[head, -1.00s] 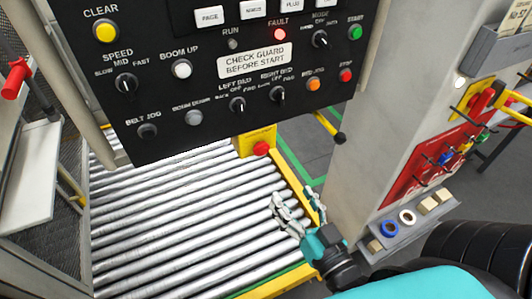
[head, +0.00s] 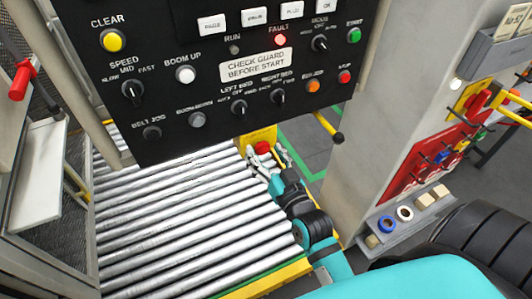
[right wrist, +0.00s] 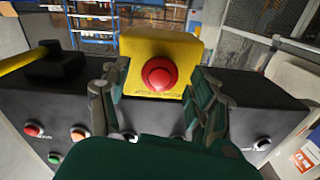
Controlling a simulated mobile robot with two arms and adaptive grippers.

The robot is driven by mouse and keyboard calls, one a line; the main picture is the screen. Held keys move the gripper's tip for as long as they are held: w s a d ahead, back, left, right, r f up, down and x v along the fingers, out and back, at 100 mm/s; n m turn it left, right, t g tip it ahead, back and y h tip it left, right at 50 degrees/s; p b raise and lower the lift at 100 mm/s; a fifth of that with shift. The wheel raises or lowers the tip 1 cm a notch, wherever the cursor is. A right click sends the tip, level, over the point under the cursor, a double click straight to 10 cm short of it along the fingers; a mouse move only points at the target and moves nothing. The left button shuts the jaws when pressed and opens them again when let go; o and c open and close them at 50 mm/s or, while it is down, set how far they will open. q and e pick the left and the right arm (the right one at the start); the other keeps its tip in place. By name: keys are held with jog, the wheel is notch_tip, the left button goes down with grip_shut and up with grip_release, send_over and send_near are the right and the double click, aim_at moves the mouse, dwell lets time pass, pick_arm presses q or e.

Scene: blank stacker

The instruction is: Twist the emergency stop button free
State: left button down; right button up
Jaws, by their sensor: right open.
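In the right wrist view the round red button (right wrist: 159,72) faces me, near the middle of the yellow box (right wrist: 187,47). My right gripper (head: 268,158) is open and empty, just in front of the button. In the right wrist view its fingers (right wrist: 156,88) stand to the left and right of the button, apart from it as seen there. My left gripper is not in view.
The black control panel (head: 215,125) with knobs and lit buttons overhangs the bed. Metal rollers (head: 180,220) fill the left. A grey post (head: 375,120) stands at right, with a tray of rings and blocks (head: 425,215).

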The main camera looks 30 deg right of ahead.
jog(key=c, duration=1.2)
jog(key=shift+r+m+p, duration=0.15)
jog(key=shift+m+p, duration=0.8)
jog(key=shift+m, duration=0.05)
jog(key=shift+m+p, duration=0.95)
jog(key=shift+m, duration=0.85)
jog(key=o, duration=1.2)
jog(key=shift+s, duration=0.1)
jog(key=s, duration=1.1)
jog(key=shift+s+a, duration=0.35)
jog(key=shift+s, duration=0.05)
